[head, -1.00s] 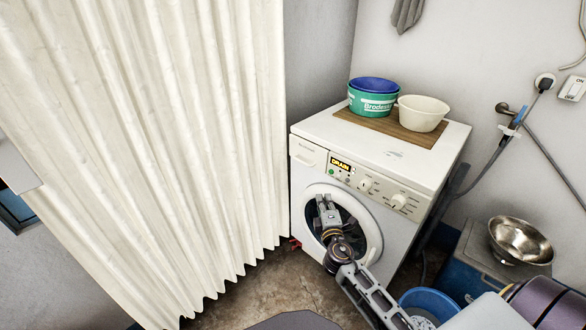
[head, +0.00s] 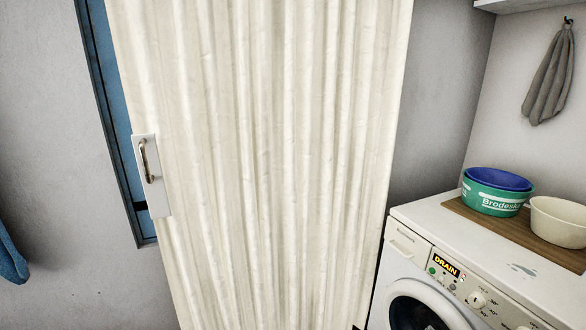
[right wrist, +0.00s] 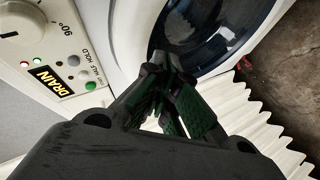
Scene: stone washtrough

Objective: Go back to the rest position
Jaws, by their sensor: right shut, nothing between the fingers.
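My right gripper (right wrist: 166,70) shows in the right wrist view with its fingers shut and nothing between them. It is in front of the washing machine's round door (right wrist: 200,28), close to it; I cannot tell whether it touches. The control panel (right wrist: 68,80) with the lit word DRAIN is at the left of that view. In the head view the white washing machine (head: 408,248) stands at the lower right, partly cut off by the frame. Neither gripper shows in the head view, and my left gripper is in no view.
A cream pleated folding door (head: 270,160) with a metal handle (head: 147,160) fills the middle. A green tub (head: 492,200) holding a blue basin (head: 498,179) and a cream bowl (head: 560,221) stand on a wooden board (head: 520,231) on the machine. A grey cloth (head: 549,82) hangs at right.

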